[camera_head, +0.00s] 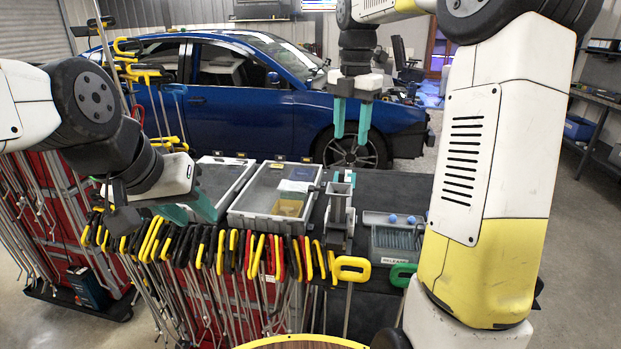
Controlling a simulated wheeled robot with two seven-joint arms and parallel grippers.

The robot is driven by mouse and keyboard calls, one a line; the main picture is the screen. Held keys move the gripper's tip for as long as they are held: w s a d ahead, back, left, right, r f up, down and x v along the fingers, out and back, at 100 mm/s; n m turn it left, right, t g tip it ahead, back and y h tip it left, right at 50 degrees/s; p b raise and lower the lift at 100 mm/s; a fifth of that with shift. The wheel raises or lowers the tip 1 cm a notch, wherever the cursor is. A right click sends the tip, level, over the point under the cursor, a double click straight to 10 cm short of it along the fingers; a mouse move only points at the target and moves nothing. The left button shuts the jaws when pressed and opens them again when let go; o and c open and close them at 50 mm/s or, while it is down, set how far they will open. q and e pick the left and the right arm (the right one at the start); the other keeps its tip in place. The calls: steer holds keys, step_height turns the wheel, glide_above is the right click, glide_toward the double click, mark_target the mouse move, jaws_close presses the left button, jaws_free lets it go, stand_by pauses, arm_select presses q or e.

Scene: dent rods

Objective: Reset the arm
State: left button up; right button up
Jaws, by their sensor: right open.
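My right arm (470,170), white and yellow, rises large on the right and bends over at the top. My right gripper (351,130) hangs above the cart with its two teal fingers pointing down, apart and empty. It is in front of the blue car's front wheel. My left arm (45,110) comes in from the left. My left gripper (190,212) has teal fingers low over the cart's left edge, near the rod handles. The angle hides whether its fingers are apart, and I see nothing clearly held.
The dark-topped tool cart (390,190) carries clear-lidded trays (275,192), a metal clamp-like holder (340,212) and a small bin (394,243). Rods with yellow, black and red handles (200,248) hang along its front. A blue car (240,105) stands behind. Floor at right is open.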

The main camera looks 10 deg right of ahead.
steer(key=s+a+f+m+t+y, duration=0.1)
steer(key=s+f+m+t, duration=0.1)
steer(key=s+m, duration=0.9)
steer(key=s+a+f+m+t+y, duration=0.1)
steer(key=s+m+t, duration=0.3)
steer(key=s+m, duration=0.8)
steer(key=f+m, duration=0.1)
steer(key=m, duration=0.2)
steer(key=shift+f, duration=0.35)
